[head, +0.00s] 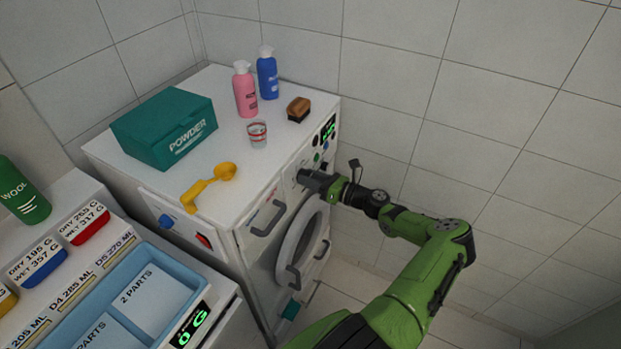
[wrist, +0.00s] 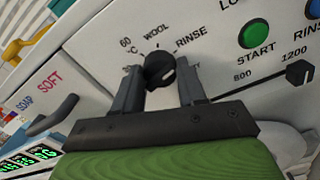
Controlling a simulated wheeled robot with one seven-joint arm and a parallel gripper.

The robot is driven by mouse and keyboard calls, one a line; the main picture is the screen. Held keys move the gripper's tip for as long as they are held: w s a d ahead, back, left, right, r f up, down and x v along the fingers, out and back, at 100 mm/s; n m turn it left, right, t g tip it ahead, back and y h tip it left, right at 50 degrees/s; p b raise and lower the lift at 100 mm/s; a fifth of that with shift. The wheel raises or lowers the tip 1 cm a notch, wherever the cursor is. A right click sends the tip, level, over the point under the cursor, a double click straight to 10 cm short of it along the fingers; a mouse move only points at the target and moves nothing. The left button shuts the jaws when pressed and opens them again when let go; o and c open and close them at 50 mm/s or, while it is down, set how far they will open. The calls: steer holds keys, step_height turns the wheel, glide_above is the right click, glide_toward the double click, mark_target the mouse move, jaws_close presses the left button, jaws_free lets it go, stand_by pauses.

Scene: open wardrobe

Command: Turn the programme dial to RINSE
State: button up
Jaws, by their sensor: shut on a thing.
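The black programme dial (wrist: 158,68) is on the white washing machine panel. The printed labels 60 °C, WOOL and RINSE (wrist: 191,37) fan around it, with RINSE at its upper right. Another label to its right is partly hidden by a finger. A short pale mark shows on the dial's face, but I cannot tell which label it points at. My gripper (wrist: 160,92) has one finger on each side of the dial and is shut on it. In the head view my gripper (head: 306,179) reaches the machine's front panel and hides the dial.
A green START button (wrist: 253,34) and a slider (wrist: 299,73) are right of the dial. The drawer handle (wrist: 54,116) juts out at lower left. Bottles, a powder box (head: 165,128) and a yellow scoop (head: 208,185) stand on the machine top.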

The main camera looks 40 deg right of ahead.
steer(key=shift+f, duration=0.15)
steer(key=o, duration=1.1)
steer(key=shift+c, duration=0.2)
steer(key=shift+s, duration=0.1)
steer(key=b+v, duration=0.1)
steer(key=v, duration=1.4)
steer(key=shift+s, duration=0.35)
steer(key=shift+d, duration=0.1)
